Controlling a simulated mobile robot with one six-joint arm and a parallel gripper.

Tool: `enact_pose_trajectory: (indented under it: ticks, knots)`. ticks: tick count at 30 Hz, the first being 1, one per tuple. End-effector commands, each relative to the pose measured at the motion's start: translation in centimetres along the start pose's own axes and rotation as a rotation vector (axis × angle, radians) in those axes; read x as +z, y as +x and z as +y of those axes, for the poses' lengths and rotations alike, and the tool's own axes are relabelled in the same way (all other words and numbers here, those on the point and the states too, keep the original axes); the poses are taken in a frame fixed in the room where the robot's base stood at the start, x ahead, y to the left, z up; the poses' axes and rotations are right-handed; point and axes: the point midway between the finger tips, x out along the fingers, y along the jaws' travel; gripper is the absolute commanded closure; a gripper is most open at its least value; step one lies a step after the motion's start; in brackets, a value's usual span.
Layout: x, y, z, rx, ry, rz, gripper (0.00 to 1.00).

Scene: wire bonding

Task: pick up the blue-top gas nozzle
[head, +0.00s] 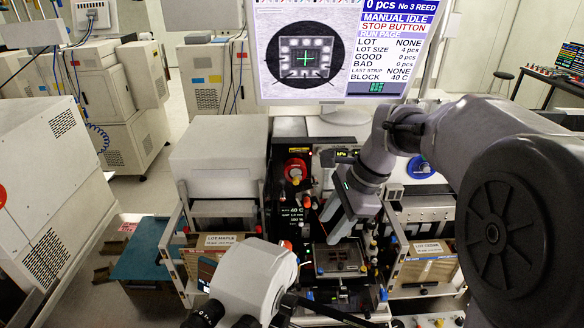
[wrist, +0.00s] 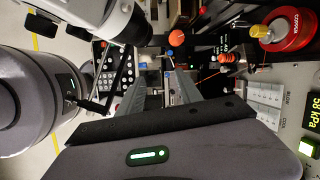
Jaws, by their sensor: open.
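I cannot make out the blue-top gas nozzle for certain in either view. In the head view, small blue-topped parts show at the front of the bonding machine, one at the right (head: 383,295) and one further left (head: 310,296); they are too small to identify. My gripper (head: 332,236) hangs over the machine, beside the square work stage (head: 340,258). In the wrist view my gripper (wrist: 160,92) has its two grey fingers apart, with no object seen held between them. Part of the machine shows beyond the fingers.
A white microscope (head: 255,280) stands close at the front left of the stage. Boxes marked LOT MAPLE (head: 218,241) and LOT CEDAR (head: 428,248) flank the machine. A monitor (head: 345,50) stands behind. A red copper spool (wrist: 287,28) is at the upper right in the wrist view.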

Motion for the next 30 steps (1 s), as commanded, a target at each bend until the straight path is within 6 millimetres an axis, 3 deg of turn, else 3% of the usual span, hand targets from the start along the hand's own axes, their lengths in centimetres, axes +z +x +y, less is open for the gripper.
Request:
enact_pose_trajectory:
  ticks: [3, 6, 18, 26, 30]
  knots:
    - [-1.0, 0.5, -3.3, 0.059, 0.180, -0.044, 0.58]
    - [-1.6, 1.7, -4.4, 0.084, 0.260, -0.062, 0.58]
    - [-1.1, 12.7, -3.5, 0.090, 0.273, -0.065, 0.58]
    - [-0.8, 15.4, -3.3, 0.088, 0.272, -0.064, 0.58]
    - [-0.6, 18.3, -3.0, 0.089, 0.270, -0.064, 0.58]
